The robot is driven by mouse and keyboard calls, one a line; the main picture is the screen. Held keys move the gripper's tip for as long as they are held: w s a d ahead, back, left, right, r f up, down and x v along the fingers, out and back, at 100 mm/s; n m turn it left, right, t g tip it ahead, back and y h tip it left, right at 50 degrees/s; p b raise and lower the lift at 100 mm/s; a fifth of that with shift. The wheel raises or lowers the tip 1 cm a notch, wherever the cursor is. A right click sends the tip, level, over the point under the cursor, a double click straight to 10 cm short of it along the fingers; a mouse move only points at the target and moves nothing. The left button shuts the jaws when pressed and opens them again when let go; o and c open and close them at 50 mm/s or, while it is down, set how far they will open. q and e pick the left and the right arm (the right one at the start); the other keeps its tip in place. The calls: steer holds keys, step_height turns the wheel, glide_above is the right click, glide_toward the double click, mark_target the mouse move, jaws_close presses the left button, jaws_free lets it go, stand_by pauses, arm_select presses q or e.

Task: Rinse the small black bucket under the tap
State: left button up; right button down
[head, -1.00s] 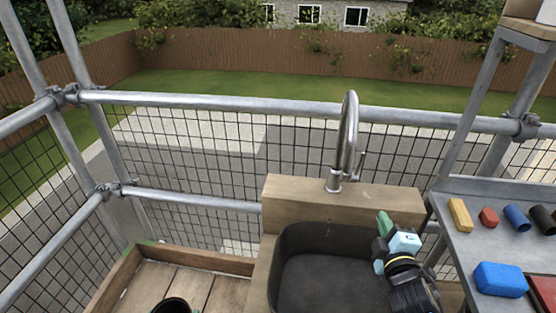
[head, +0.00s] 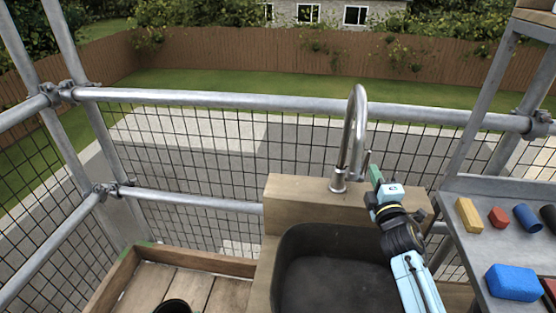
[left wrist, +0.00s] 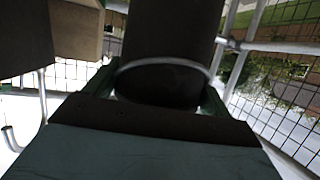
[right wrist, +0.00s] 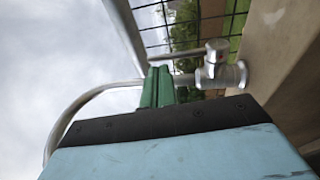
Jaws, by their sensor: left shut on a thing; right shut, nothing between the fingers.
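The tap (head: 357,125) is a tall curved metal spout on the wooden ledge behind the sink. Its lever (head: 367,158) is on the spout's right side; the right wrist view shows the lever and its round valve body (right wrist: 217,55). My right gripper (head: 376,176) is shut and empty, its green fingertips just right of the lever; contact cannot be told. The small black bucket (head: 172,307) shows only its rim at the head view's bottom edge. In the left wrist view my left gripper (left wrist: 165,88) is shut on the bucket (left wrist: 172,30), with a pale band across it.
The dark sink basin (head: 330,280) is empty where visible. A grey shelf (head: 465,188) at right carries a blue sponge (head: 513,282) and several coloured blocks. Scaffold rails (head: 250,98) with mesh run behind. Wooden planks (head: 210,291) lie left of the sink.

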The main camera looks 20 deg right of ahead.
arm_select(q)
steer(key=shift+f, duration=0.1)
arm_select(e)
steer(key=shift+x, duration=1.65)
arm_select(q)
step_height(320, 180, up, 6)
steer(key=p, duration=0.6)
steer(key=shift+s+r, duration=0.2)
steer(key=shift+r, duration=0.05)
arm_select(e)
steer(key=shift+w+d+r+g, duration=0.4)
steer(key=shift+w+r+g, duration=0.3)
steer(key=shift+w+g, duration=0.1)
steer(key=shift+s, duration=0.1)
steer(key=p, duration=0.2)
glide_toward(368, 158)
steer(key=d+x, duration=0.1)
steer(key=x, duration=0.2)
arm_select(q)
steer(key=shift+s+d+r, duration=0.35)
steer(key=shift+d+r, duration=0.05)
steer(key=shift+r, duration=0.25)
arm_select(e)
steer(key=v, duration=0.9)
steer(key=shift+a+r+y, duration=0.25)
steer(key=shift+y, duration=0.05)
